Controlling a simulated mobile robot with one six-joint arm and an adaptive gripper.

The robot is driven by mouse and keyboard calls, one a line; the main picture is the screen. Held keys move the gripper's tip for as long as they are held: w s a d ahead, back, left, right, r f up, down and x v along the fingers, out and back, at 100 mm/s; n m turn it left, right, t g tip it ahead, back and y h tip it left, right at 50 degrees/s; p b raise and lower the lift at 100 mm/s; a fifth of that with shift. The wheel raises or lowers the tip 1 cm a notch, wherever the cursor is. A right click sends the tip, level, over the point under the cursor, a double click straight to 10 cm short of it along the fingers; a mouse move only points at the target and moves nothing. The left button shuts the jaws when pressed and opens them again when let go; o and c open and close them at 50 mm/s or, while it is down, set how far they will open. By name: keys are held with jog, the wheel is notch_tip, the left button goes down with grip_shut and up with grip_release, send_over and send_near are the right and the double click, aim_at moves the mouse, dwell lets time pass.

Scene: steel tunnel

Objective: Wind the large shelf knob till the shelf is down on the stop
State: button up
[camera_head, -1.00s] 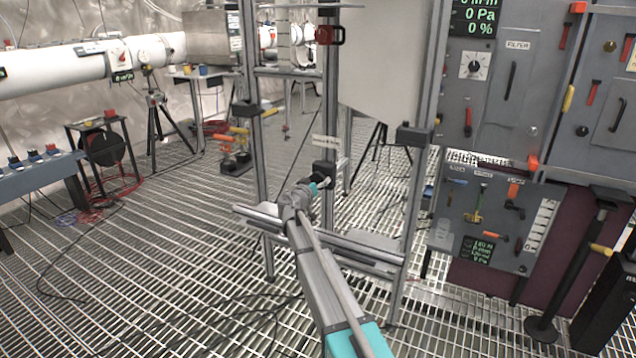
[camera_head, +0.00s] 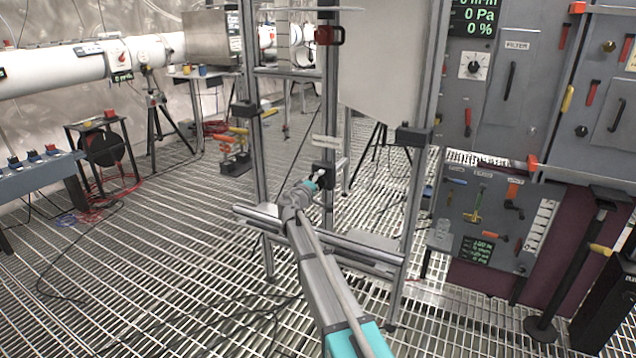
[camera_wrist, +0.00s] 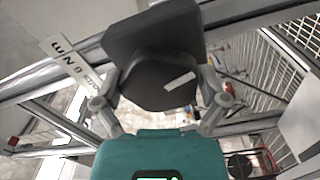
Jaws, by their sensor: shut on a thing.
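The large shelf knob (camera_wrist: 150,84) is dark and faceted, with a white mark on its face, and fills the middle of the wrist view. My gripper (camera_wrist: 165,94) has a finger on either side of it and is shut on it. In the head view my gripper (camera_head: 317,182) reaches the knob's dark block (camera_head: 325,170) on the middle upright of a metal frame. The knob itself is mostly hidden there. A white label reading "WIND" (camera_wrist: 68,50) is beside the knob. I cannot clearly tell the shelf and its stop apart from the frame's bars.
Grey uprights (camera_head: 415,190) and low crossbars (camera_head: 345,248) surround my arm. A pale panel (camera_head: 382,55) hangs above right. A tool panel (camera_head: 485,215) and a black stand (camera_head: 575,270) are at right. Grating floor at left (camera_head: 150,270) is mostly clear, with some cables.

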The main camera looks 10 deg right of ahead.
jog(key=n, duration=0.6)
jog(key=shift+n, duration=0.3)
jog(key=n, duration=1.1)
jog(key=shift+n, duration=0.3)
jog(key=n, duration=0.5)
jog(key=shift+n, duration=0.3)
jog(key=o, duration=0.8)
jog(key=shift+s+a, duration=0.1)
jog(key=shift+a, duration=0.05)
